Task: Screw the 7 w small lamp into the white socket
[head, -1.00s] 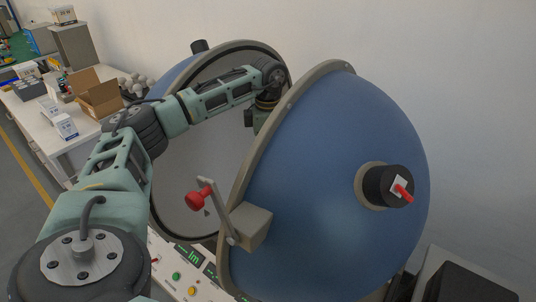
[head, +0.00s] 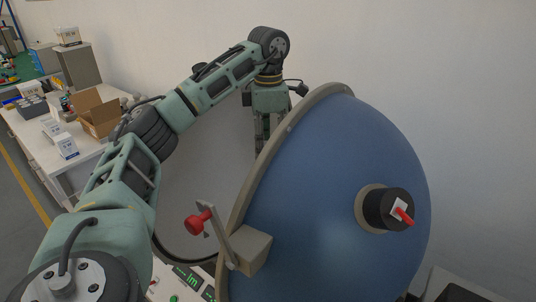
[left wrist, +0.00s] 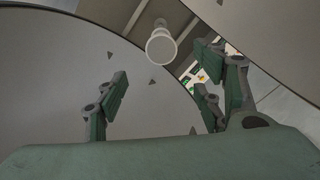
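My left gripper (head: 262,135) hangs fingers-down by the opening of the blue sphere (head: 335,190), partly hidden behind its rim in the head view. In the left wrist view my left gripper (left wrist: 162,85) is open, its fingers wide apart with nothing between them. A pale round-ended fitting on a stem, seemingly the white socket (left wrist: 160,46), lies beyond the fingertips, between them and slightly toward the top of the picture, apart from both. I cannot tell whether a lamp sits in it. I cannot make out the 7 W small lamp. My right gripper is out of view.
The near half carries a bracket with a red knob (head: 197,222). A control panel (head: 187,280) with green displays lies below. At left, a white table (head: 28,130) holds an open cardboard box (head: 98,118) and small white boxes (head: 66,146). Plain wall lies behind.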

